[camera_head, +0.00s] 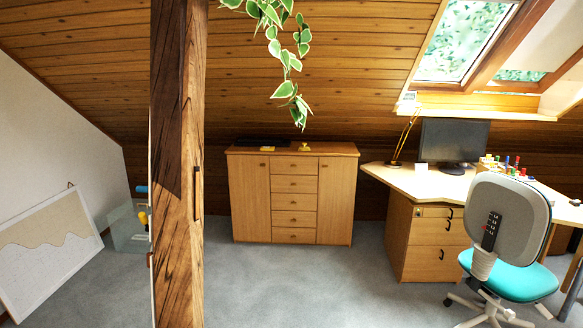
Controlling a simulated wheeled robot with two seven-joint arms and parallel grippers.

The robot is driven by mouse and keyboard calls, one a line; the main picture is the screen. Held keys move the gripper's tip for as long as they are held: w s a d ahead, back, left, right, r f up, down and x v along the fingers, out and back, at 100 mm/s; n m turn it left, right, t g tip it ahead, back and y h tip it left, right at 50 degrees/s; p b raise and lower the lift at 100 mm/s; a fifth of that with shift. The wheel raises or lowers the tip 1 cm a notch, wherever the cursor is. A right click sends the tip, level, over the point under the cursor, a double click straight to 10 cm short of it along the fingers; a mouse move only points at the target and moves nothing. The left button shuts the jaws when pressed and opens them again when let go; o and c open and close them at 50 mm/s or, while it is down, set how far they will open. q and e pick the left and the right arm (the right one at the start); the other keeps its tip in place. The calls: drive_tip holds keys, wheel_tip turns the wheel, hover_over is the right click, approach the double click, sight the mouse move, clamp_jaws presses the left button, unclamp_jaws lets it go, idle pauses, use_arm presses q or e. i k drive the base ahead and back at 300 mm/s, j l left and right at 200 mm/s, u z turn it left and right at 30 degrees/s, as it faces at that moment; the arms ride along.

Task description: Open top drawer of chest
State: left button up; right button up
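A wooden chest (343,200) stands against the sloped back wall, near the middle of the view. It has a door on each side and a middle column of several drawers with small knobs. Its top drawer (294,166) is shut. A desk pedestal (432,240) with drawers and dark handles stands under the desk at right; its drawers are also shut. Neither of my grippers is in view.
A thick timber post (180,240) rises at left, close to me. A grey and teal office chair (508,232) stands at the desk (430,184). A hanging plant (286,60) is overhead. The carpet (290,285) before the chest is clear.

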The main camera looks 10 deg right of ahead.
sight(279, 165)
drive_tip(key=i+l+z, duration=0.25)
drive_tip(key=i, duration=0.2)
drive_tip(key=i+l+z, duration=0.25)
drive_tip(key=i, duration=0.25)
drive_tip(key=i+l+z, duration=0.1)
drive_tip(key=i+z, duration=0.15)
drive_tip(key=i, duration=0.25)
drive_tip(key=i+u, duration=0.3)
drive_tip(key=i, duration=1)
drive_tip(key=i+u, duration=0.35)
drive_tip(key=i, duration=0.25)
drive_tip(key=i+l+u, duration=0.35)
drive_tip(key=i, duration=0.2)
drive_tip(key=i+j+z, duration=0.1)
drive_tip(key=i+j, duration=0.2)
drive_tip(key=i, duration=0.25)
drive_tip(key=i+j+z, duration=0.15)
drive_tip(key=i+j, duration=0.2)
drive_tip(key=i, duration=0.15)
drive_tip(key=i+j, duration=0.1)
drive_tip(key=j, duration=0.2)
drive_tip(key=i+j, duration=0.15)
drive_tip(key=j, duration=0.15)
drive_tip(key=i+j+z, duration=0.1)
drive_tip(key=i+j, duration=0.05)
drive_tip(key=j, duration=0.1)
